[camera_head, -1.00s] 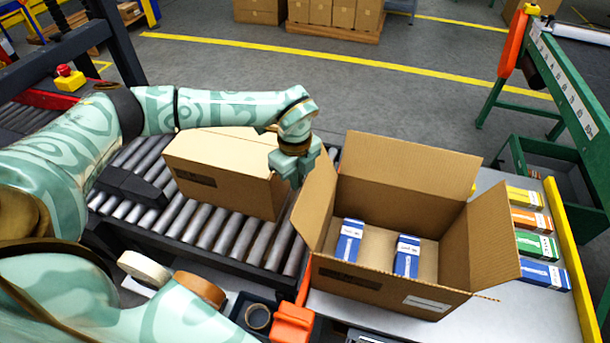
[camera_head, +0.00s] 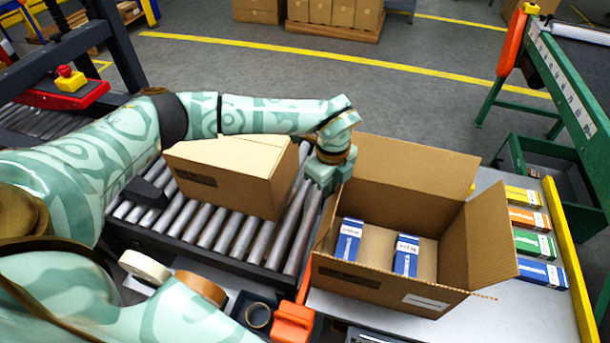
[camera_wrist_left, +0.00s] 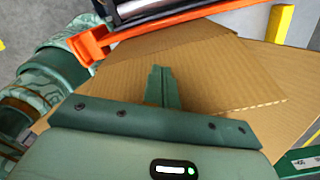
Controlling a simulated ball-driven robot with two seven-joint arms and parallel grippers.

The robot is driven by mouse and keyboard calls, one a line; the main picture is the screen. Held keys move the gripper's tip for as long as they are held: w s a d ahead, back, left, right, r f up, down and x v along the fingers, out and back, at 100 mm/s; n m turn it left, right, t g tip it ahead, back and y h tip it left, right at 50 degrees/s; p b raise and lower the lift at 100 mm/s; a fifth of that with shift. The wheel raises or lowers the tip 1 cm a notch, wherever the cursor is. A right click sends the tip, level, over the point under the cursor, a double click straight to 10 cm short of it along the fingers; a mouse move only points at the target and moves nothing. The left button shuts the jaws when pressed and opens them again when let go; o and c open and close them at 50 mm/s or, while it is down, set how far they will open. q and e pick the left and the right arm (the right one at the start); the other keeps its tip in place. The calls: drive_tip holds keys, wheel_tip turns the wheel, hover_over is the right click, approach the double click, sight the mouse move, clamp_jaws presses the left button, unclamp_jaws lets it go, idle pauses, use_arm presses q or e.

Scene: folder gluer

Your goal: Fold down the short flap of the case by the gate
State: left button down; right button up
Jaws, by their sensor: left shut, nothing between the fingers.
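The open brown case (camera_head: 375,284) stands on the table at the end of the roller conveyor, with two blue boxes (camera_head: 348,242) inside. Its left short flap (camera_head: 326,222) leans inward over the case. Its right short flap (camera_head: 492,238) and its far long flap (camera_head: 408,172) stand up. My left gripper (camera_head: 325,184) is shut and empty at the upper outer edge of the left flap; contact is hard to tell. In the left wrist view its fingers (camera_wrist_left: 160,86) point across brown cardboard (camera_wrist_left: 225,80). My right gripper is out of view.
A closed carton (camera_head: 228,180) sits on the rollers (camera_head: 250,235) left of the case. An orange bar (camera_head: 296,318) stands at the case's near left corner. Several coloured boxes (camera_head: 540,273) line the table's right side. Tape rolls (camera_head: 145,267) lie at the near left.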

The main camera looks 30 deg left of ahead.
use_arm(q)
drive_tip(key=shift+w+d, duration=0.2)
drive_tip(key=shift+d, duration=0.75)
drive_tip(key=shift+w+d+f+b, duration=0.2)
drive_tip(key=shift+d+f, duration=0.1)
drive_tip(key=shift+d, duration=0.3)
drive_tip(key=shift+w+d+f+b, duration=0.15)
drive_tip(key=shift+d+f, duration=0.1)
drive_tip(key=shift+d, duration=0.35)
drive_tip(key=shift+w+d+f+b, duration=0.2)
drive_tip(key=shift+d+f+b, duration=0.4)
drive_tip(key=shift+d+f, duration=0.35)
